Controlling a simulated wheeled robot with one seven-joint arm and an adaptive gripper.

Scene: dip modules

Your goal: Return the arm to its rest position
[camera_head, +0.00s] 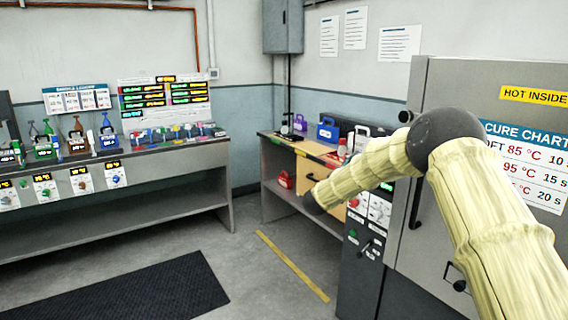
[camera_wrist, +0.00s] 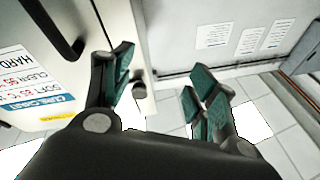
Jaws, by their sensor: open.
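My gripper (camera_wrist: 165,90) shows in the wrist view with its green-padded fingers spread apart and nothing between them. In the head view my arm, in a pale ribbed cover with dark joints, reaches in from the lower right, bends in front of the cure cabinet and points left. The gripper itself cannot be made out there.
The grey cure cabinet (camera_head: 437,90) with its chart stands close on the right, beside my arm. A long bench (camera_head: 170,160) with bottles and modules is on the left. A corner bench (camera_head: 268,150) holds cases. A dark mat (camera_head: 150,295) lies on open floor.

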